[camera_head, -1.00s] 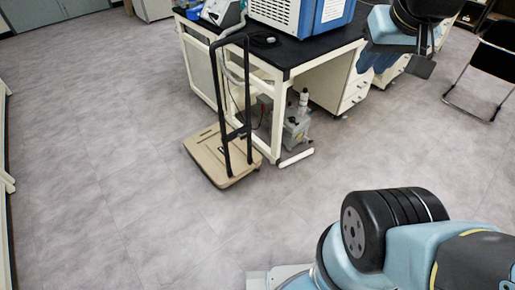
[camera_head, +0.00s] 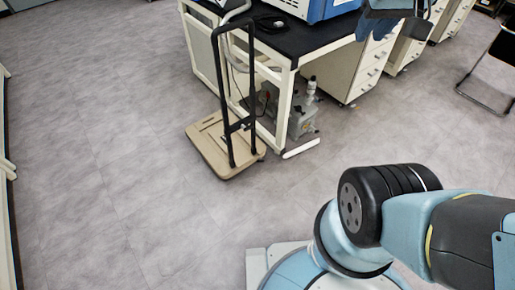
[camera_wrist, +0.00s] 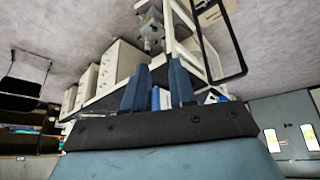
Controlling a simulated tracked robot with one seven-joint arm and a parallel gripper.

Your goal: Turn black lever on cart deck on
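The cart has a beige deck (camera_head: 205,150) and a tall black handle frame (camera_head: 222,90), and stands on the floor left of the lab bench. A small black part (camera_head: 240,126) crosses the handle low above the deck; I cannot tell whether it is the lever. In the wrist view, inverted, the cart's black handle (camera_wrist: 241,60) and deck (camera_wrist: 211,13) are at the upper right. My gripper (camera_wrist: 156,78) points its two blue fingers, spread apart and empty, toward the bench. It is well away from the cart. In the head view the arm's end is cut off at the top right.
The white-framed bench (camera_head: 290,45) with a black top carries a blue and white machine (camera_head: 310,8). A grey pump (camera_head: 303,120) stands on the floor under it. Drawer units (camera_head: 372,68) and a folding chair (camera_head: 490,75) are to the right. Floor left and in front of the cart is clear.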

